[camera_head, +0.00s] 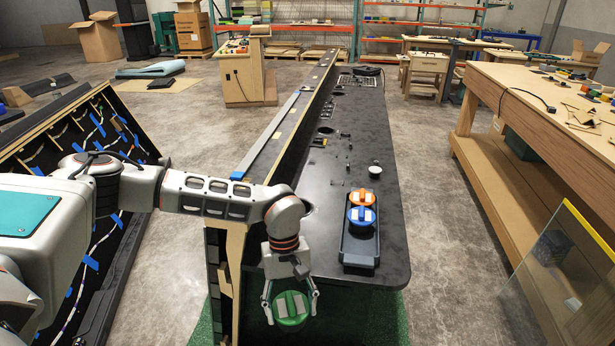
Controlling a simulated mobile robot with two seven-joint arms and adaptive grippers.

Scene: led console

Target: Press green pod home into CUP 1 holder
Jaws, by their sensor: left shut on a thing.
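My left gripper (291,307) is shut on the green pod (290,310), a round green disc with grey bars on its top. The gripper points down and holds the pod over the green mat, at the near end of the long black console (385,245). Round openings show along the console's top. The nearest opening (308,208) is partly hidden by my left arm, and another (325,130) lies farther back. I cannot read which is the CUP 1 holder. My right gripper is not in view.
A dark tray (359,263) on the console holds an orange pod (361,197) and a blue pod (361,217). A small white-topped knob (375,171) stands behind it. A wooden workbench (520,150) is at the right. An open panel with wiring (85,240) leans at the left.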

